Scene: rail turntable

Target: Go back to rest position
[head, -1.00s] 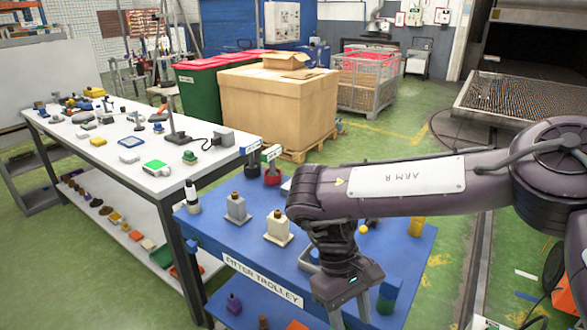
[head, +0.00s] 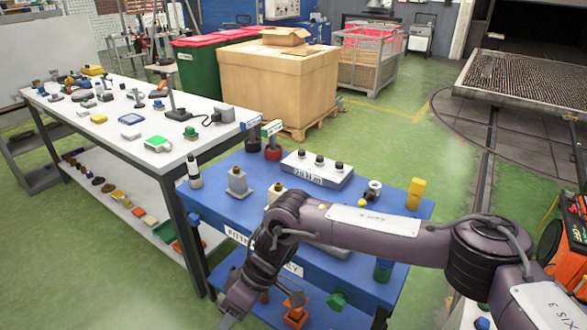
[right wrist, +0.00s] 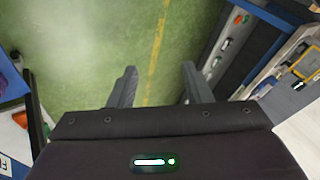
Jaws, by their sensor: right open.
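My right arm (head: 372,220) comes in from the right in the head view and bends down in front of the blue fitter trolley (head: 222,208). Its wrist end hangs low at the bottom edge of that view, left of the trolley's front, and the fingertips are not clear there. In the right wrist view my right gripper (right wrist: 157,86) has its two fingers apart, with nothing between them but green floor and a yellow line. My left gripper is not in view.
The trolley top holds a grey box with several black knobs (head: 318,168), a yellow block (head: 415,194) and small fittings. A long white workbench (head: 95,135) with parts stands at left. A cardboard box (head: 275,85) stands behind. Open green floor lies back right.

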